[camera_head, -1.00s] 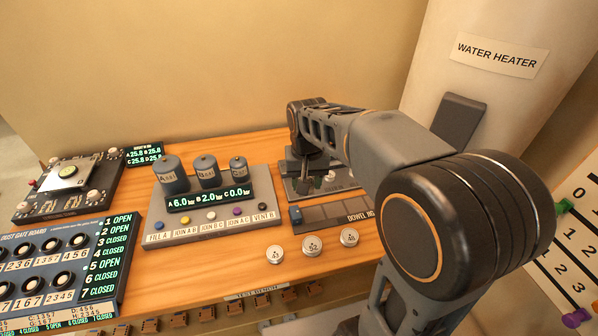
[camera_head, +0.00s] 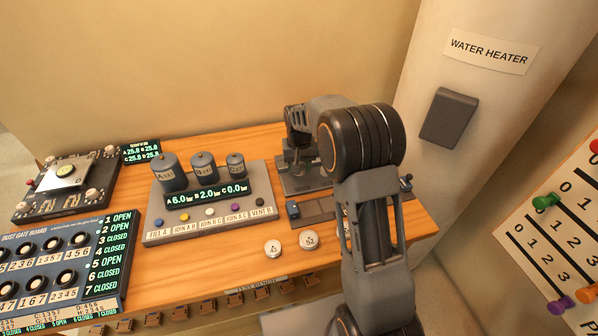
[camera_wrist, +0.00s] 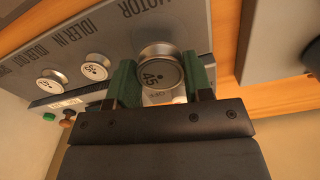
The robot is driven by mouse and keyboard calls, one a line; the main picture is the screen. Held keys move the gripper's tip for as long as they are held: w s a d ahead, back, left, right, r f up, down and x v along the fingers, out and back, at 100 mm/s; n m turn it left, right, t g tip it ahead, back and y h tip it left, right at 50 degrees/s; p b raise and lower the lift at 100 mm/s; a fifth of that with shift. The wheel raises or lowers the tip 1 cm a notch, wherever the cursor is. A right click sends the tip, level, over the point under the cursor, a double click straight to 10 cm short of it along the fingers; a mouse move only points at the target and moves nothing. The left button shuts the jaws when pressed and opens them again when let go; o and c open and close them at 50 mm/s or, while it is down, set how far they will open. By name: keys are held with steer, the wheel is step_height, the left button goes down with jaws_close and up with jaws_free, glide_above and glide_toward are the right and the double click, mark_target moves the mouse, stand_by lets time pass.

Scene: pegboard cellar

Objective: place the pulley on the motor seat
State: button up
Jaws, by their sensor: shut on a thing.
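In the wrist view, a round silver pulley (camera_wrist: 161,74) with a dark face, marked with what looks like 45, sits between the green pads of my gripper (camera_wrist: 161,82). The gripper is shut on it. The pulley is beside the MOTOR label on the grey board (camera_wrist: 214,22). The motor seat itself is hidden, and I cannot tell whether the pulley touches it. In the head view, my gripper (camera_head: 297,160) is over the grey board (camera_head: 303,183) at the back right of the bench, with the pulley not distinguishable.
Two other discs (camera_wrist: 94,67) (camera_wrist: 50,80) sit by the idler labels. Two loose numbered discs (camera_head: 273,248) (camera_head: 309,240) lie on the bench (camera_head: 225,262). A tank panel (camera_head: 210,227) stands left of the board, and the water heater (camera_head: 480,100) stands right.

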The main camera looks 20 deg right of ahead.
steer(key=shift+w+f, duration=0.2)
steer(key=shift+f, duration=1.5)
